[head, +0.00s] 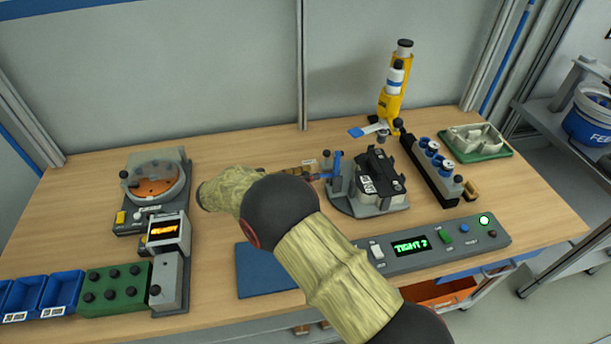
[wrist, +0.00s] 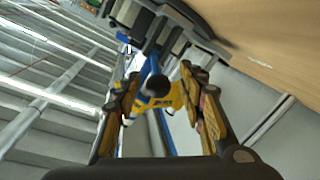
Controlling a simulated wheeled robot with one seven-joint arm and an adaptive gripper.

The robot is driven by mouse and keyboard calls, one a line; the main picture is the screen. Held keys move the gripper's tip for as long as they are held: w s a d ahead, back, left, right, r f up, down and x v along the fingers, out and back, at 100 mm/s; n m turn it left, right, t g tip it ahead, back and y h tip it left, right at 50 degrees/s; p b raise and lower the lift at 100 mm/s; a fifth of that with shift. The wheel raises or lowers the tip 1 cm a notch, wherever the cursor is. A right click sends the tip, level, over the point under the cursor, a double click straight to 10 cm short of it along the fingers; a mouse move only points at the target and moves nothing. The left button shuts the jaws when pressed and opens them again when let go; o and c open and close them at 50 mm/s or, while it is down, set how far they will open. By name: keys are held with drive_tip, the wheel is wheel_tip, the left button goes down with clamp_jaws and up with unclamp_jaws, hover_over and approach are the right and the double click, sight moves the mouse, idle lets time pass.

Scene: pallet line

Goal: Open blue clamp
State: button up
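The blue clamp (head: 336,163) stands on the left side of the grey fixture (head: 372,207), its blue lever upright. A metal block with a black top (head: 378,167) sits in this fixture. My gripper (head: 317,170) is just left of the clamp in the head view, partly hidden behind my wrist. In the wrist view my gripper (wrist: 160,80) has its two fingers well apart. A dark round knob and blue parts show between them, with yellow behind; I cannot tell whether either finger touches the clamp.
A yellow press (head: 393,90) stands behind the fixture. A dark rack with blue-topped parts (head: 431,165) is to its right. A control panel (head: 430,245) reading "TIGHT ?" lies in front. A blue mat (head: 262,270) lies front left. The table's back middle is clear.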

drive_tip(key=v, duration=1.2)
drive_tip(key=shift+f, duration=0.1)
